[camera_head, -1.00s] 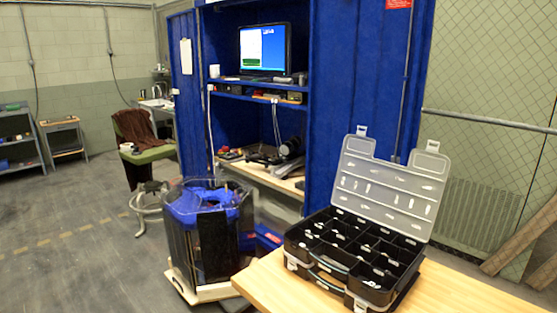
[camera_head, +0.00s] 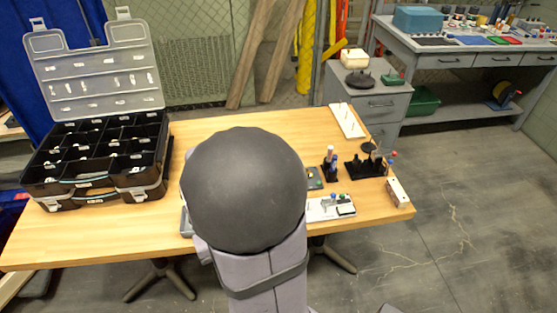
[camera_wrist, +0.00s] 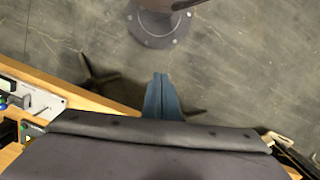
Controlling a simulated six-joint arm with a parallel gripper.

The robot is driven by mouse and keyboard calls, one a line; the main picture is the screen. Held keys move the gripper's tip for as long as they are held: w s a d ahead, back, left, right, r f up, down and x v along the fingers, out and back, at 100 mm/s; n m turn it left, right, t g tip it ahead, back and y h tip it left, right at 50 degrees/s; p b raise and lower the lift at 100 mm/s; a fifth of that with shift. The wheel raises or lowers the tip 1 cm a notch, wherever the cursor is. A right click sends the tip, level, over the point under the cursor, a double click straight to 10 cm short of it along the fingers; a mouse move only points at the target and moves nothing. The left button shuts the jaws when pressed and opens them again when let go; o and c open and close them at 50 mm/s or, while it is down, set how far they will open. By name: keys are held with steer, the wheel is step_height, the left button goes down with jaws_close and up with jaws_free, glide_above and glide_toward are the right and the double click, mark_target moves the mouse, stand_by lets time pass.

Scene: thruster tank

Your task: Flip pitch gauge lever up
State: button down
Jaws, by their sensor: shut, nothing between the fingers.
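My gripper (camera_wrist: 162,98) shows in the wrist view as two blue-grey fingers pressed together, empty, pointing over the floor beyond the table edge. In the head view my dark round arm joint hides the gripper and the middle of the table. A white panel (camera_head: 325,210) with small coloured knobs and a dark part lies right of my arm. A light panel (camera_wrist: 38,102) with a blue knob shows at the left of the wrist view, apart from the fingers. I cannot pick out the pitch gauge or its lever; neither is clearly identifiable.
The wooden table (camera_head: 100,235) carries an open black organizer case (camera_head: 95,160) at left. Dark racks (camera_head: 365,168), a small white box (camera_head: 398,192) and a white pegged board (camera_head: 347,121) stand at right. A grey workbench (camera_head: 470,60) is behind. The table's front left is clear.

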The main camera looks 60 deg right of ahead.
steer(key=s+d+f+m+t+b, duration=0.1)
steer(key=d+m, duration=0.3)
steer(key=d, duration=0.6)
steer(key=s+d+f+m+t+b, duration=0.1)
steer(key=s+d+m+t, duration=0.1)
steer(key=d, duration=0.8)
steer(key=s+d+f+m+t+b, duration=0.1)
steer(key=s+d+m+t, duration=0.1)
steer(key=d+m, duration=0.5)
steer(key=shift+s+d+f, duration=0.2)
steer(key=shift+s+d, duration=0.2)
steer(key=shift+d, duration=0.4)
steer(key=shift+s+d+f, duration=0.2)
steer(key=shift+s+d, duration=0.15)
steer(key=shift+d, duration=0.45)
steer(key=w+d+r+n+t, duration=0.2)
steer(key=w+d+r+n, duration=0.1)
steer(key=w+d+r, duration=0.1)
steer(key=w+d+r+n+t+h, duration=0.1)
steer(key=w+d+r+n+t, duration=0.2)
steer(key=w+r, duration=0.3)
steer(key=shift+w+d+r+n+h, duration=0.25)
steer(key=shift+d+r+n, duration=0.45)
steer(key=shift+r, duration=1.05)
steer(key=shift+a, duration=0.15)
